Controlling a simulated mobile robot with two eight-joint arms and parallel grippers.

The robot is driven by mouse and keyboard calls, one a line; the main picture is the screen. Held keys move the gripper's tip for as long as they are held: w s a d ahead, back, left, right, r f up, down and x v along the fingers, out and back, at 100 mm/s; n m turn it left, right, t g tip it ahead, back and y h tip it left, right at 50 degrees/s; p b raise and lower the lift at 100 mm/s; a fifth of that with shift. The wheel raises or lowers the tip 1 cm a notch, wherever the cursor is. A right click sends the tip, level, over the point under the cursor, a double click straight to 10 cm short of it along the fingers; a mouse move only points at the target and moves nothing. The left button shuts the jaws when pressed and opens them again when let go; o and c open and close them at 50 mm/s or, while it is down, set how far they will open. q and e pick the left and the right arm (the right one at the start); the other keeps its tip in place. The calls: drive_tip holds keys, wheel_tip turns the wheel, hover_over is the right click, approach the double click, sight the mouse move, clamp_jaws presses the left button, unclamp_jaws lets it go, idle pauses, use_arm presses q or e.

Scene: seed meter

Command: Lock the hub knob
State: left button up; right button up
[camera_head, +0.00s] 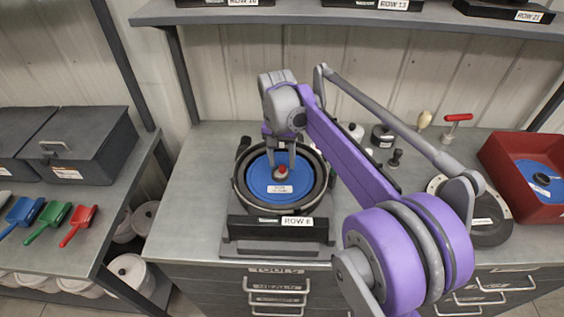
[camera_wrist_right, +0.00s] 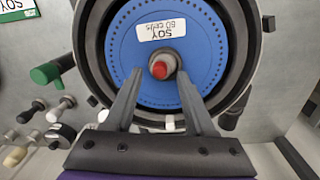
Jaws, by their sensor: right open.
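The seed meter is a black round housing (camera_head: 240,205) on a stand marked "ROW 8". A blue seed disc (camera_head: 262,187) lies inside it; in the right wrist view the disc (camera_wrist_right: 205,45) carries a "SOY" label. The hub knob (camera_head: 281,172), grey with a red tip, is at the disc's centre; it also shows in the right wrist view (camera_wrist_right: 160,70). My right gripper (camera_head: 281,165) is open above the disc, and in the right wrist view its fingers (camera_wrist_right: 160,85) stand apart on either side of the knob. I cannot tell whether they touch it. My left gripper is not in view.
A red bin (camera_head: 515,190) with another blue disc is at the bench's right end. A red-handled tool (camera_head: 456,122) and several small knobs stand at the back. A side bench at left holds coloured scoops (camera_head: 52,215) and a dark lidded box (camera_head: 85,145). A shelf (camera_head: 330,16) runs above.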

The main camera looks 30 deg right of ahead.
sight(280, 167)
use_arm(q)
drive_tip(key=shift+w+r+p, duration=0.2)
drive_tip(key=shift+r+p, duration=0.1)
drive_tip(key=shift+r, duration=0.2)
use_arm(e)
wheel_tip(280, 167, up, 9)
drive_tip(key=shift+w+a, duration=0.15)
drive_tip(key=shift+a, duration=0.05)
